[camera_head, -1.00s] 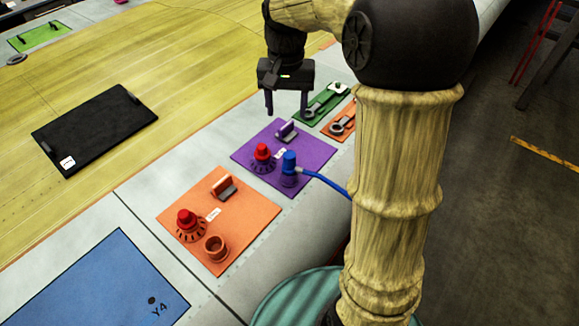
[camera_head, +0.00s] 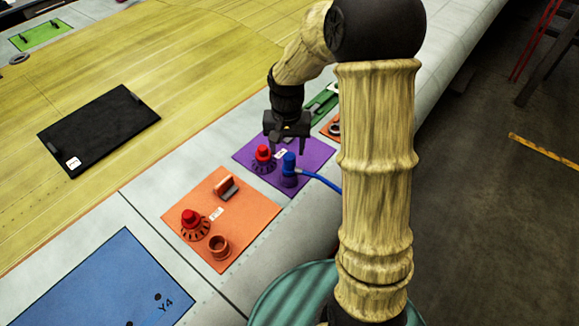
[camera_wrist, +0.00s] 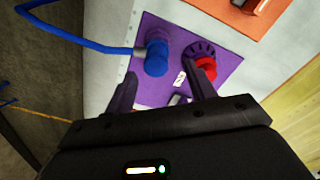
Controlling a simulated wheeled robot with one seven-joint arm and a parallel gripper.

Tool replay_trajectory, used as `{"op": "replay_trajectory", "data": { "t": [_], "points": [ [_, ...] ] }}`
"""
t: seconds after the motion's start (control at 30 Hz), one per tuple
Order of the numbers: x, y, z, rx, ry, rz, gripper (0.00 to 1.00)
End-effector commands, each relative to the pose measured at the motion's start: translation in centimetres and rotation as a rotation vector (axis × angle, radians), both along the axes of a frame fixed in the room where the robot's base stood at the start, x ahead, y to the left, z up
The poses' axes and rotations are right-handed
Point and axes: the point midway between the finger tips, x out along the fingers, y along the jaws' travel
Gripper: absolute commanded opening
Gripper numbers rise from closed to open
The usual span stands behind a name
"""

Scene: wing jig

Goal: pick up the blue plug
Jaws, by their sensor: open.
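The blue plug (camera_head: 289,166) stands upright on the purple panel (camera_head: 316,153), with a blue cable (camera_head: 322,180) running from it to the right until it passes behind my arm. My gripper (camera_head: 285,147) is open and empty, above the purple panel and just behind the plug in the head view. In the wrist view the plug (camera_wrist: 156,58) lies ahead of the fingertips, a little left of the middle between them. My gripper (camera_wrist: 165,82) has its two fingers spread there. The fingers do not appear to touch the plug.
A red knob (camera_head: 263,153) stands close beside the plug; in the wrist view the knob (camera_wrist: 206,68) is near the right fingertip. An orange panel (camera_head: 247,222) carries another red knob (camera_head: 190,218), a handle and an empty socket (camera_head: 219,246). A black panel (camera_head: 98,130) lies left.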

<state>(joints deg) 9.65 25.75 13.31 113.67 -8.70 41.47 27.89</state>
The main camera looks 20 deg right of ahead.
Motion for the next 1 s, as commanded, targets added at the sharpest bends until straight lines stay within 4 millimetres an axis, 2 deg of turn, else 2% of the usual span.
{"op": "replay_trajectory", "data": {
  "t": [0.23,0.63,1.0],
  "points": [
    [-0.1,-0.1,-0.5,0.0,0.005,0.0,0.55],
    [-0.3,-0.5,-4.9,0.0,0.003,0.001,0.55],
    [-0.3,-0.5,-5.2,0.0,0.001,0.0,0.55]
  ]
}}
